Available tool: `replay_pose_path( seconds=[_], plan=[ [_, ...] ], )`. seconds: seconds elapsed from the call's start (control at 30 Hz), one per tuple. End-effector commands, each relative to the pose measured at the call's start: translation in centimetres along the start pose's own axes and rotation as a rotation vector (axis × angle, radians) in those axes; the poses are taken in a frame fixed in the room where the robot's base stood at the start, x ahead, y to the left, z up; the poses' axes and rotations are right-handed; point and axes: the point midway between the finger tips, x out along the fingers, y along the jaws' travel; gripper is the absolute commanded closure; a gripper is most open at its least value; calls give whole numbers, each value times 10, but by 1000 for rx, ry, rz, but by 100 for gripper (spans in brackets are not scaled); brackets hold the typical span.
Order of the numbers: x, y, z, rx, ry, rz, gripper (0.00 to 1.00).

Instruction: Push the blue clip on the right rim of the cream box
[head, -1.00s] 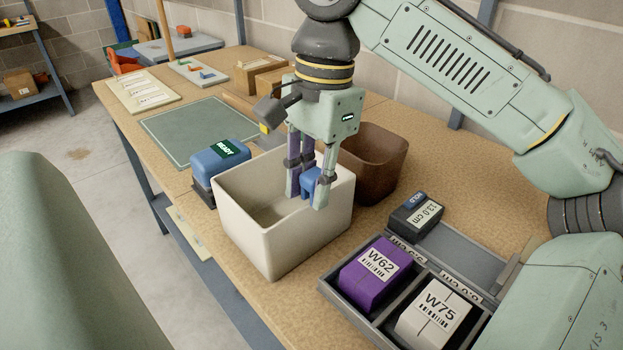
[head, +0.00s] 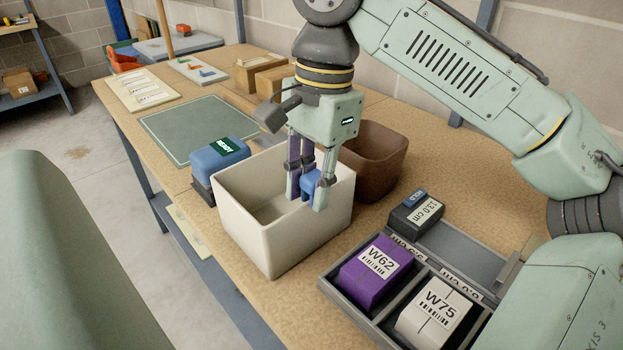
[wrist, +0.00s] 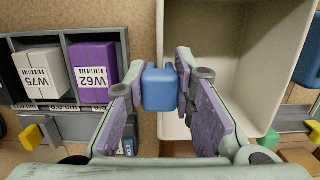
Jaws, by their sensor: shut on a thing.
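The cream box (head: 262,222) stands open on the workbench, and its wall also shows in the wrist view (wrist: 235,60). The blue clip (head: 309,186) sits on the box's right rim. In the wrist view the blue clip (wrist: 160,88) is between the two purple-padded fingers of my gripper (wrist: 160,95). In the head view my gripper (head: 307,196) reaches down over the rim with its fingers on either side of the clip, shut on it. The fingers partly hide the clip in the head view.
A brown bin (head: 375,160) stands just behind the box. A blue device marked READY (head: 220,158) is close on the left. A grey tray (head: 455,250) with a purple W62 block (head: 374,275) and a white W75 block (head: 432,312) is at the front right.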

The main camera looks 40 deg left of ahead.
Motion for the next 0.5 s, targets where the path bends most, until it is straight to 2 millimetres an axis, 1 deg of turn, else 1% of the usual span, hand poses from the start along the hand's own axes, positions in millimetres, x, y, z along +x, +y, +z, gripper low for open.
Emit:
replay_pose_path(
  seconds=[0.5],
  plan=[
    [8, 0, -1, 0, 0, 0, 90]
  ],
)
